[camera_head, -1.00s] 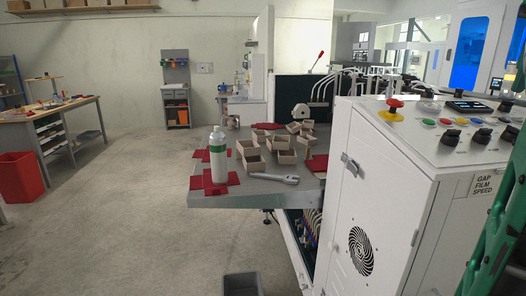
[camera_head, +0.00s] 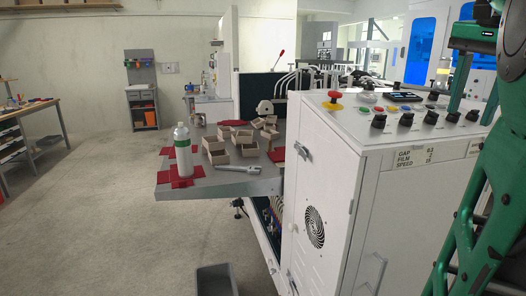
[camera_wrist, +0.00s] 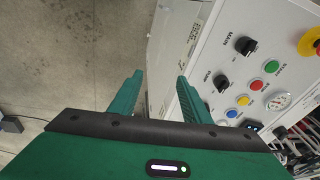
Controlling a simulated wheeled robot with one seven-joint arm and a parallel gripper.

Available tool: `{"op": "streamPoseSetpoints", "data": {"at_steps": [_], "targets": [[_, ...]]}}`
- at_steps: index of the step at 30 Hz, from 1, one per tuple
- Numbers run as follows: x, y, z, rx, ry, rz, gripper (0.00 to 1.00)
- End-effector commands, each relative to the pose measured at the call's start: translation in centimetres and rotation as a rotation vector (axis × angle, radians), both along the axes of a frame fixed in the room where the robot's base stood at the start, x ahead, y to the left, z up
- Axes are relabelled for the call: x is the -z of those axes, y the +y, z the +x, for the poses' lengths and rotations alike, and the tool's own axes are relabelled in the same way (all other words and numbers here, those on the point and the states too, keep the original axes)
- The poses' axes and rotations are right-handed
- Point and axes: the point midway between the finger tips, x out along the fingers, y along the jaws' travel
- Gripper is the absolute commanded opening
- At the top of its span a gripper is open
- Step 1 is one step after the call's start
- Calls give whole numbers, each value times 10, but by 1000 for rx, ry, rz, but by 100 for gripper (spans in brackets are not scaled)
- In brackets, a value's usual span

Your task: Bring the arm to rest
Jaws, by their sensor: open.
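My gripper (camera_wrist: 158,95) shows in the wrist view with two green fingers spread apart and nothing between them. It points down past the side of the white control cabinet (camera_wrist: 172,50), with the panel of knobs and buttons just to the right of its fingers. In the head view my green arm stands along the right edge, in front of the cabinet (camera_head: 335,185).
The control panel has a red knob (camera_head: 333,96). A dark bin (camera_head: 216,280) stands on the floor. Open floor (camera_head: 100,220) lies to the left.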

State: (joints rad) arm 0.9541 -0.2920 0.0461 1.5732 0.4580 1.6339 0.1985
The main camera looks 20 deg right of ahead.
Motion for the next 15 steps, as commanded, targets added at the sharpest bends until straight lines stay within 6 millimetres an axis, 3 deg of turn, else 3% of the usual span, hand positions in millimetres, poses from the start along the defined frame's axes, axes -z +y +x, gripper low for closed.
{"op": "streamPoseSetpoints", "data": {"at_steps": [8,15], "targets": [[71,21,9,-197,79,10,43],[177,64,11,-494,161,28,43]]}}
